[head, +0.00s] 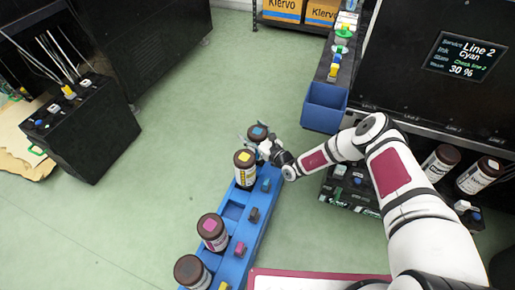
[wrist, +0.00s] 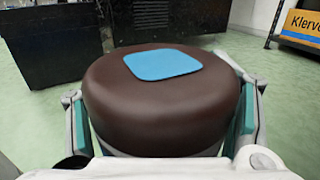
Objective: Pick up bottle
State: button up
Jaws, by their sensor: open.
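A brown-capped ink bottle with a blue square on its lid (head: 257,131) stands at the far end of a blue rack (head: 232,270). In the wrist view its brown cap (wrist: 160,115) fills the middle, between the two fingers. My gripper (head: 262,140) is at this bottle, with its fingers (wrist: 162,112) open on either side of the cap. Whether the fingers touch the cap I cannot tell. A bottle with a yellow square (head: 245,162) stands just nearer in the rack, then one with a pink square (head: 212,230), then one with a dark plain lid (head: 190,271).
A blue open bin (head: 325,108) hangs at the right, by the black machine with a screen (head: 465,58). More bottles (head: 440,163) stand on its shelf. A black box with cables (head: 82,128) stands left on the green floor. Floor left of the rack is clear.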

jog(key=shift+c, duration=0.6)
jog(key=shift+r, duration=0.1)
grip_shut()
